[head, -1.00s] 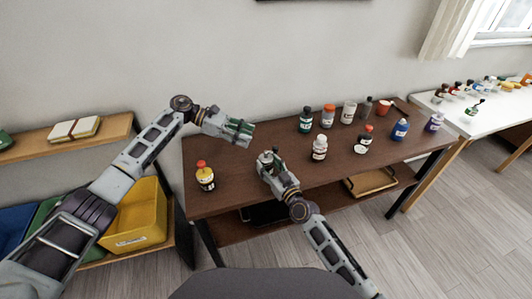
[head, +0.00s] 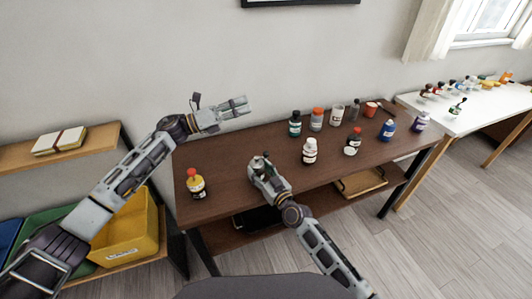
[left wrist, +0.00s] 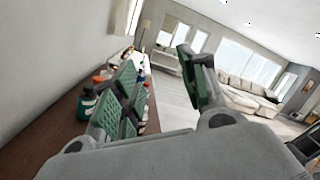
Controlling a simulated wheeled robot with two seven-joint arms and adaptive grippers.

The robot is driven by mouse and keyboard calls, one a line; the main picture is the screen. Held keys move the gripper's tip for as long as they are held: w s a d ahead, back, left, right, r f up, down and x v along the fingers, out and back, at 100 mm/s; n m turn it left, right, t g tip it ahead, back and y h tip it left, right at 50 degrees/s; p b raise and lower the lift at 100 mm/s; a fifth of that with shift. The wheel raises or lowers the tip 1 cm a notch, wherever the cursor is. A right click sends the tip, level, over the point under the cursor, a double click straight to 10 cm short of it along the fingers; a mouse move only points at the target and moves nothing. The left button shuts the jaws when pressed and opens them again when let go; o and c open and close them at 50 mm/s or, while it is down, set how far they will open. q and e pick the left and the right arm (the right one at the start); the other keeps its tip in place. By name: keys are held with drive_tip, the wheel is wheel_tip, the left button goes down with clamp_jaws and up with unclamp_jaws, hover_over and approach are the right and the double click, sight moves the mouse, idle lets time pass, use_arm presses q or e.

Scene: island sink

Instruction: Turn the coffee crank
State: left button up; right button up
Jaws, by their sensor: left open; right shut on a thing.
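No coffee crank or grinder can be clearly made out in either view. My right gripper (head: 258,163) is low over the front middle of the brown table (head: 228,190). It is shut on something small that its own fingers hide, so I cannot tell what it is. My left gripper (head: 240,105) is open and empty, raised above the back left of the table, away from the right gripper. In the left wrist view its green-padded fingers (left wrist: 165,88) stand apart with nothing between them.
A yellow bottle with a red cap (head: 196,184) stands at the table's left end. A white bottle (head: 310,151) stands right of my right gripper. Several more bottles and a red cup (head: 371,108) fill the right half. A yellow bin (head: 125,235) is lower left.

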use_arm(q)
wheel_tip(320, 180, up, 2)
drive_tip(key=n+t, duration=0.3)
drive_tip(key=n, duration=0.2)
drive_tip(key=n+t+y, duration=0.1)
drive_tip(key=n+y, duration=0.9)
drive_tip(key=n, duration=2)
approach(265, 153)
drive_tip(key=shift+s+a+r, duration=0.15)
drive_tip(key=shift+s+a, duration=0.3)
drive_tip(key=shift+w, duration=0.1)
drive_tip(key=shift+x, duration=5.95)
drive_tip(key=shift+r, duration=0.15)
